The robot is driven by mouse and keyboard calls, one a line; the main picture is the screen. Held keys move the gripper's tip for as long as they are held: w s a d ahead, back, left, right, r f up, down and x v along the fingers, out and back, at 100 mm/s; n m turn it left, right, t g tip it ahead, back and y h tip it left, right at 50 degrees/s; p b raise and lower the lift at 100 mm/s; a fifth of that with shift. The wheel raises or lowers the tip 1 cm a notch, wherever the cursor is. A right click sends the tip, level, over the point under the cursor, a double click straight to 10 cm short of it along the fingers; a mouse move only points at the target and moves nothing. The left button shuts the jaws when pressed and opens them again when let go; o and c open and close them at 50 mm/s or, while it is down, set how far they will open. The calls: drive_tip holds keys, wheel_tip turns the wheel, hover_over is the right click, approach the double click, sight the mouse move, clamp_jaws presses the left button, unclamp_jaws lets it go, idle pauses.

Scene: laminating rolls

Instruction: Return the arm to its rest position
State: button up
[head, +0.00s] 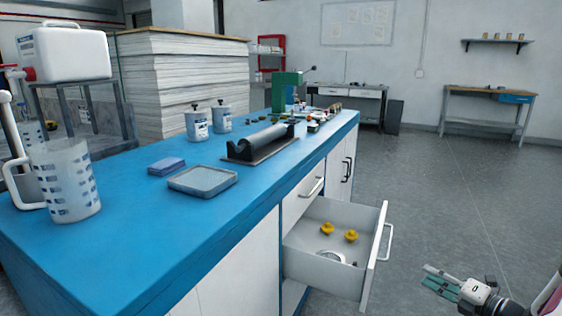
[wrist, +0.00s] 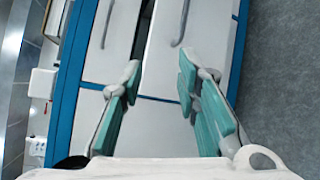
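My gripper (head: 441,281) is at the lower right of the head view, to the right of the cabinet and apart from the open drawer (head: 318,282). Its teal-padded fingers point left toward the drawer side. In the wrist view my gripper (wrist: 158,82) is open, with a clear gap between the two fingers and nothing held. White cabinet fronts (wrist: 165,55) with blue edging show behind the fingers. Most of my arm is out of the head view.
The open drawer holds two yellow knobs (head: 351,236) and a white ribbed piece (head: 331,257). The blue counter (head: 130,235) bears a roller on a base (head: 262,141), a grey tray (head: 203,180) and a jug (head: 68,180). Open grey floor (head: 440,200) lies to the right.

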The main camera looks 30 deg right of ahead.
drive_tip(key=w+a+r+n+g+y, duration=0.3)
drive_tip(key=w+a+r+n+y, duration=0.1)
drive_tip(key=a+r+n, duration=0.4)
drive_tip(key=w+a+r+n+g+y, duration=0.2)
drive_tip(key=w+a+r+n+y, duration=0.3)
drive_tip(key=a, duration=0.6)
drive_tip(key=s+a+r+n+g, duration=0.3)
drive_tip(key=a+n, duration=0.3)
drive_tip(key=a, duration=0.1)
drive_tip(key=s+a+r+n+g+h, duration=0.1)
drive_tip(key=s+a+r+n+g, duration=0.2)
drive_tip(key=a+n, duration=0.4)
drive_tip(key=s+a+r+n+g, duration=0.2)
drive_tip(key=a+r+n+g, duration=0.25)
drive_tip(key=a, duration=0.35)
drive_tip(key=s+a+n+h, duration=0.2)
drive_tip(key=s+n+h, duration=0.3)
drive_tip(key=s+n, duration=0.5)
drive_tip(key=s+a+n+h, duration=0.3)
drive_tip(key=s+n+h, duration=0.1)
drive_tip(key=s+n, duration=0.55)
wheel_tip(320, 180, up, 29)
drive_tip(key=d+t+p, duration=0.1)
drive_tip(key=t+p, duration=0.2)
drive_tip(key=p, duration=2.4)
drive_tip(key=shift+s+r, duration=0.2)
drive_tip(key=shift+s, duration=0.05)
